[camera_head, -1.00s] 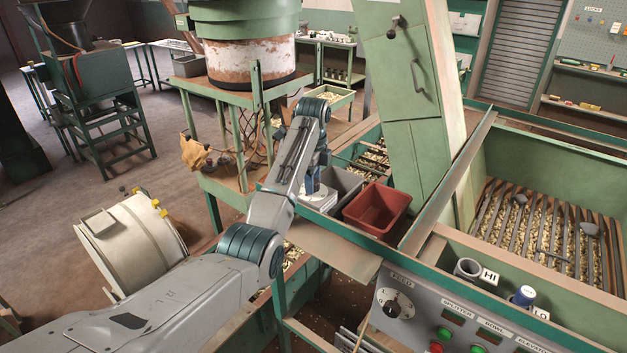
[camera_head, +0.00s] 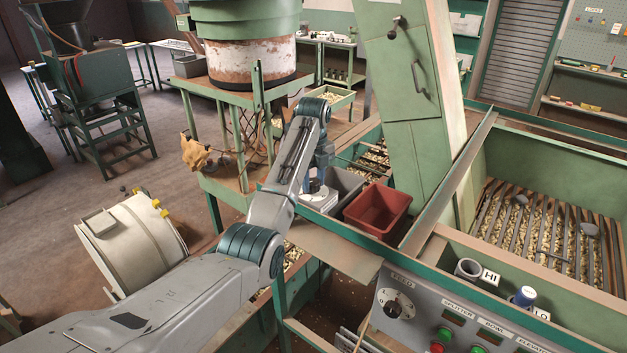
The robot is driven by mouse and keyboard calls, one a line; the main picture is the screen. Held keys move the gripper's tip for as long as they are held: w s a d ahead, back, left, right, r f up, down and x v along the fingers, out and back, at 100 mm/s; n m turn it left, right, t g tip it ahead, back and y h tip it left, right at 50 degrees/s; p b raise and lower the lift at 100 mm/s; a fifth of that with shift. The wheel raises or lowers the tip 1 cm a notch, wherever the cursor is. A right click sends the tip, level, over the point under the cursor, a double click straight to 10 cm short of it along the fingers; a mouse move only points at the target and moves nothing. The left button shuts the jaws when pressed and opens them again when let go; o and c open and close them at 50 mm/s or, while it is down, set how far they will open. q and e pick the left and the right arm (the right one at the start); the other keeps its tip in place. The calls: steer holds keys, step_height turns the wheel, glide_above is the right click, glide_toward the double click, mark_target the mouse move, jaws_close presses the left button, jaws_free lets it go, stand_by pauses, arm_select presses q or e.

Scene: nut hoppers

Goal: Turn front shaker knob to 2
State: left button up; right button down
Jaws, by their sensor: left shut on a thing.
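My left arm comes in from the lower left, bends over the green frame and points down. My left gripper (camera_head: 315,184) is small and partly hidden by its own wrist. It is shut on the front shaker knob, at the top of a small white box (camera_head: 321,203) beside the grey bin. The knob itself is mostly covered by the gripper, and I cannot read its setting. My right gripper is out of view.
A grey bin (camera_head: 345,183) and a red bin (camera_head: 378,210) stand right of the white box. A control panel (camera_head: 430,318) with a FEED dial (camera_head: 396,305) is at the lower right. A tall green column (camera_head: 405,120) rises behind the bins.

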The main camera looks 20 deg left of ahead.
arm_select(q)
steer(key=shift+w+a+r, duration=0.1)
steer(key=shift+w+r, duration=0.05)
steer(key=shift+r, duration=0.2)
steer(key=o, duration=0.8)
steer(key=shift+o, duration=1)
steer(key=shift+f, duration=0.25)
